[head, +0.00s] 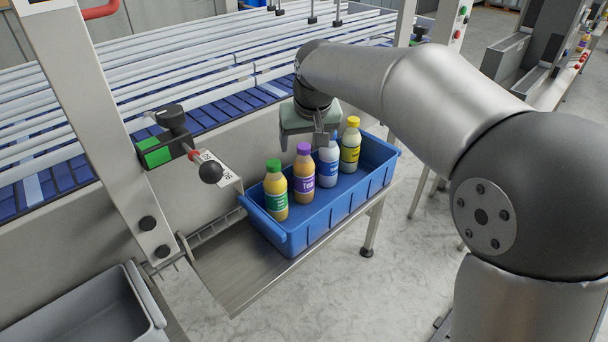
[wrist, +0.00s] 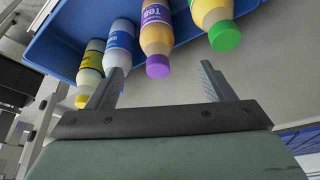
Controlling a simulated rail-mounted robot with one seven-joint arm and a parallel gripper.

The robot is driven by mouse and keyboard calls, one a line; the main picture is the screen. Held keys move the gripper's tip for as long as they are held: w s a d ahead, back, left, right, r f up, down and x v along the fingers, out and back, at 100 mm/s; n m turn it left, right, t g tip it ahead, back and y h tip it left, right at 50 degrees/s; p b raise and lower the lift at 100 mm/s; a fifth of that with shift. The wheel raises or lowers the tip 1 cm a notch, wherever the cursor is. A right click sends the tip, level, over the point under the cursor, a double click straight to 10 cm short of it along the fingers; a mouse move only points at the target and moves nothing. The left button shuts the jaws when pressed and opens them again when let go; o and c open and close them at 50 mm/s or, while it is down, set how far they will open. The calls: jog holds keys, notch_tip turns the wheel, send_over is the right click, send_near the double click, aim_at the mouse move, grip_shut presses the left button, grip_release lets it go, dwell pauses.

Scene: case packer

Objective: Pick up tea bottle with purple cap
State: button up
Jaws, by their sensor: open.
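The tea bottle with the purple cap (head: 304,174) stands upright in the blue crate (head: 318,228), second from the left. It has an orange-yellow body and a purple label. In the wrist view the purple-capped bottle (wrist: 157,40) lies ahead of the space between the fingers, apart from them. My gripper (head: 322,140) is above the crate, by the white bottle in the head view. In the wrist view my gripper (wrist: 165,82) has its two fingers spread with nothing between them.
A green-capped bottle (head: 276,190) stands left of the purple-capped one. A knob lever (head: 210,172) juts out at left. A grey bin (head: 90,312) is at lower left.

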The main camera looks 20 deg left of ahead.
aim_at(306, 156)
jog(key=x, duration=0.5)
jog(key=p+x, duration=0.1)
jog(key=x, duration=0.3)
jog(key=shift+s+d+f, duration=0.15)
jog(key=shift+d+f, duration=0.1)
jog(key=shift+d, duration=0.05)
jog(key=c, duration=1.2)
jog(key=shift+r, duration=0.1)
jog(key=shift+c, duration=0.2)
